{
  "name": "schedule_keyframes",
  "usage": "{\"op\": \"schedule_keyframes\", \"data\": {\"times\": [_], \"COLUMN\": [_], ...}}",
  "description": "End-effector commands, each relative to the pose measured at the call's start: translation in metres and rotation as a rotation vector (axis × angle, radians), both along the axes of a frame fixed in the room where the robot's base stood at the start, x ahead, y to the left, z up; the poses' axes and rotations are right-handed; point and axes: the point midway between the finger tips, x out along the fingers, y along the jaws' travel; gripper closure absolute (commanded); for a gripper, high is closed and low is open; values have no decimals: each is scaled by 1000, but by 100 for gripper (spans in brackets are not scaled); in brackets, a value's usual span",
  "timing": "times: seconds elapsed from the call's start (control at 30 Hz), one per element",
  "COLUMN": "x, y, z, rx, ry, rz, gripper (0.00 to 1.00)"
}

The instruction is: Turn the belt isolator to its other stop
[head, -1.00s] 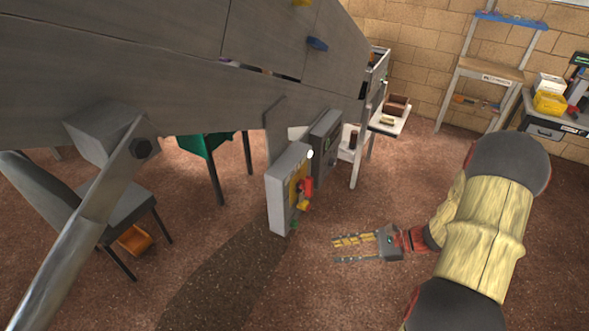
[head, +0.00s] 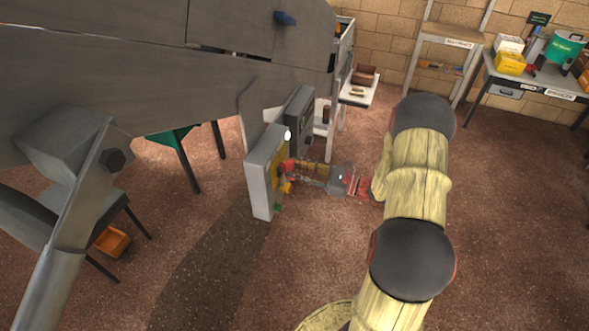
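The belt isolator is a grey box (head: 258,184) with a yellow front plate and a red rotary handle (head: 287,168) on its right-facing side. A small yellow-orange part and a green part show below the handle. My gripper (head: 298,174) reaches in from the right, with its fingertips at the red handle. Its two fingers are apart, one above the other. The fingertips overlap the handle in the picture, so I cannot tell whether they touch it. The handle's exact angle is hard to read.
A darker grey box (head: 299,108) stands just behind the isolator. The large grey machine frame (head: 110,60) hangs above and to the left. A small white table (head: 357,96) and workbench (head: 500,85) stand at the back. The brown floor at right is open.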

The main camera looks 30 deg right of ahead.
Motion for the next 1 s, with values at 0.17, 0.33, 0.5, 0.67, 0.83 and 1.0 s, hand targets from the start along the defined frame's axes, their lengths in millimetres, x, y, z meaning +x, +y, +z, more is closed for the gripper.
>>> {"op": "schedule_keyframes", "data": {"times": [0.17,0.33,0.5,0.67,0.83,1.0], "x": [8,9,9,9,8,8], "y": [7,7,7,7,7,7], "z": [0,0,0,0,0,0], "rx": [-1,-1,-1,-1,-1,-1], "ry": [1,1,1,0,0,1], "rz": [1,0,0,0,0,0], "gripper": [68,68,73,82,92,100]}}
